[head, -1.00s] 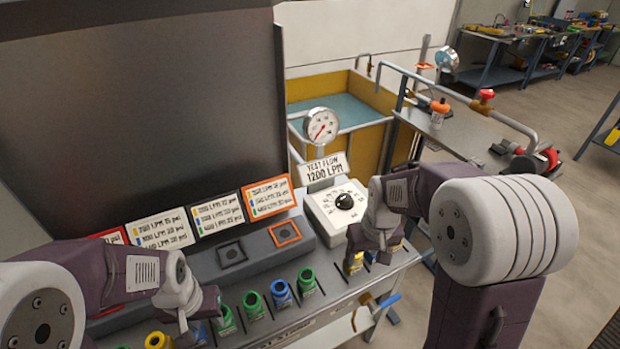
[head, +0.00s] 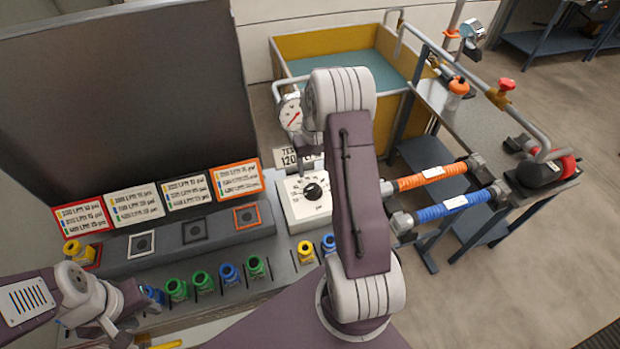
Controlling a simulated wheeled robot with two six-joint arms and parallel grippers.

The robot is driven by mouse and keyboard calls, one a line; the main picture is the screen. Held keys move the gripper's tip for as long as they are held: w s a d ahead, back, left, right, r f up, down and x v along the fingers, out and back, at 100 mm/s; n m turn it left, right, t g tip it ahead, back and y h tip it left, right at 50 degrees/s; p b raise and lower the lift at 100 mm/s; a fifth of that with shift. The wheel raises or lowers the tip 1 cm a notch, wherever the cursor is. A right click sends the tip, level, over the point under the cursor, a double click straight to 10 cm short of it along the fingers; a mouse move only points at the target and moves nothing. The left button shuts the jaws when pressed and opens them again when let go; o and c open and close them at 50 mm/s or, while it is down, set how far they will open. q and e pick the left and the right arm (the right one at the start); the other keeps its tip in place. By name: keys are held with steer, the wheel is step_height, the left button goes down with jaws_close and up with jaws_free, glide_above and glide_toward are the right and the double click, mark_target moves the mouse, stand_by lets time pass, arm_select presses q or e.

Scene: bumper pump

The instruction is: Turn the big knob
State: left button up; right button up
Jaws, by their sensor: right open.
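The big knob (head: 313,191) is a round black knob on a white dial box (head: 291,213), at the right end of the console in the head view. My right arm arches over the console, and my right gripper (head: 303,172) points down just above and left of the knob. Only a thin grey part of it shows, and I cannot tell whether it touches the knob. Its jaws look empty and open. My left gripper (head: 122,322) is low at the left, near the front row of nozzles. Its fingertips are unclear.
Green nozzles (head: 202,282), blue ones and a yellow nozzle (head: 306,252) line the console front. Another yellow nozzle (head: 79,250) stands by the red label. A gauge (head: 290,112) and flow sign (head: 287,157) stand behind the dial. Orange (head: 432,177) and blue hoses (head: 442,208) lie right.

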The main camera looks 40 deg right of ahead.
mark_target(313, 187)
steer(key=shift+a+f, duration=0.25)
steer(key=shift+a, duration=0.05)
steer(key=f, duration=0.2)
steer(key=f+p, duration=0.1)
steer(key=f, duration=0.4)
steer(key=shift+d+f+p, duration=0.25)
steer(key=shift+f+p, duration=0.1)
steer(key=shift+f, duration=0.05)
steer(key=shift+a+f, duration=0.1)
steer(key=shift+f, duration=0.25)
arm_select(q)
steer(key=shift+a+r, duration=0.2)
steer(key=shift+r, duration=0.7)
arm_select(e)
steer(key=c, duration=1.3)
